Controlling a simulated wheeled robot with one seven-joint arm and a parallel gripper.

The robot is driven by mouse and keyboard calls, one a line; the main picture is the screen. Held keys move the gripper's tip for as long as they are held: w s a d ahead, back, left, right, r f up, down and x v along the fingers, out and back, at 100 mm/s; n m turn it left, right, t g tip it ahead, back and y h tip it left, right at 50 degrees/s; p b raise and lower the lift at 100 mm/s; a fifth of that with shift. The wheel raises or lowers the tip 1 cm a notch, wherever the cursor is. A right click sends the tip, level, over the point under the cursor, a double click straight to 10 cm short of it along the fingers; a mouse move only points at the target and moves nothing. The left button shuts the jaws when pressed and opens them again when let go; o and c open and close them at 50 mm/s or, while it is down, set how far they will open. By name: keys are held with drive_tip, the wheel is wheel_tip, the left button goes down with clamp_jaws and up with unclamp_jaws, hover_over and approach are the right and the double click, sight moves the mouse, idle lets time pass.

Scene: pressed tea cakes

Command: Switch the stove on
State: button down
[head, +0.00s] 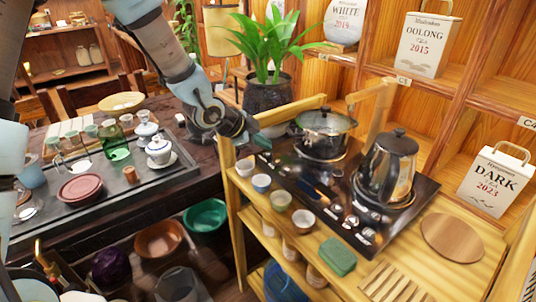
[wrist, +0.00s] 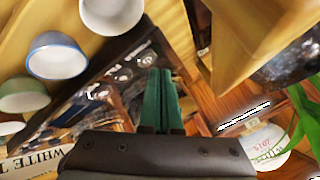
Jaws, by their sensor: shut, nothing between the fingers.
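The stove (head: 345,187) is a black glass cooktop set in a light wooden cart. Round silver knobs (head: 352,221) sit along its front right edge; other shiny round shapes are at its left end. A lidded glass pot (head: 324,135) stands on the back-left burner and a steel kettle (head: 388,170) on the right one. My gripper (head: 272,131) is at the cart's back-left corner, beside the stove's left end, partly hidden by the arm. In the wrist view its green fingers (wrist: 160,72) are shut and empty, with the stove's shiny dark panel (wrist: 125,75) behind them.
Several small cups (head: 281,199) line the cart's left edge, close to the stove. A green block (head: 338,257) and a round wooden board (head: 452,237) lie in front. A wooden post (head: 382,103) and potted plant (head: 268,92) stand behind. A tea table (head: 110,190) is left.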

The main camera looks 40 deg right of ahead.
sight(264, 157)
drive_tip(key=shift+f+b, duration=0.4)
drive_tip(key=shift+f, duration=0.3)
idle(0.5)
drive_tip(key=shift+r, duration=0.2)
drive_tip(key=shift+r+p, duration=0.35)
drive_tip(key=shift+r, duration=0.15)
wheel_tip(264, 157, up, 5)
drive_tip(key=p, duration=0.4)
drive_tip(key=shift+r, duration=0.1)
idle(1.2)
